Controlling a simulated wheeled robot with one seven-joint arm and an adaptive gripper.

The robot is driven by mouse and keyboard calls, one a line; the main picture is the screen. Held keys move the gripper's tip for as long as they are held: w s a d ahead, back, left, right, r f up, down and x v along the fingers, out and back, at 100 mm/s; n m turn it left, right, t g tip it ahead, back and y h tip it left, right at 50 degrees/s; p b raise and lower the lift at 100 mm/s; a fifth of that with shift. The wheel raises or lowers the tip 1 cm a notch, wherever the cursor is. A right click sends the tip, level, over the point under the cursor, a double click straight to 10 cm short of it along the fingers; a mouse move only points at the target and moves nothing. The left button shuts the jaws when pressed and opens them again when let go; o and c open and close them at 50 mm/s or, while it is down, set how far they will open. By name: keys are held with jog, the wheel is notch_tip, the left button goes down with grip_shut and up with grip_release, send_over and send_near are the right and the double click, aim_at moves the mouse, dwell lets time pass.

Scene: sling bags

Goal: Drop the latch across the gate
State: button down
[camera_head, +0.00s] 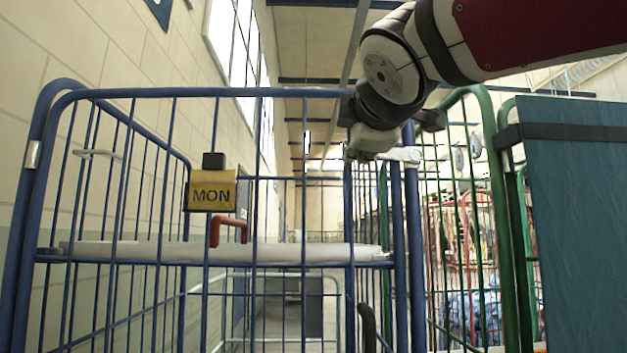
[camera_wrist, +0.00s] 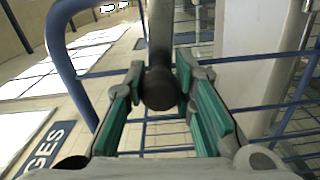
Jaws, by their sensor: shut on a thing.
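The gate is the blue wire front of a roll cage (camera_head: 255,180), and it stands upright across the head view. My gripper (camera_head: 372,145) is at the gate's upper right, by the blue corner posts. In the wrist view, the teal-padded fingers of my gripper (camera_wrist: 162,108) are on either side of a dark round knob, shut on it. The knob is on the end of a grey bar, which I take as the latch (camera_wrist: 160,87). A pale grey piece (camera_head: 402,155) shows beside my gripper on the post; I cannot tell whether it belongs to the latch.
A yellow MON tag (camera_head: 211,192) hangs on the gate, and a red handle (camera_head: 228,231) is below it. A pale shelf (camera_head: 270,254) lies inside the cage. A green cage (camera_head: 509,220) and a teal panel (camera_head: 575,220) stand close on the right. A wall runs along the left.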

jog(key=shift+f+n, duration=0.7)
jog(key=shift+f, duration=0.15)
jog(key=c, duration=1.3)
grip_release()
jog(key=s, duration=1.2)
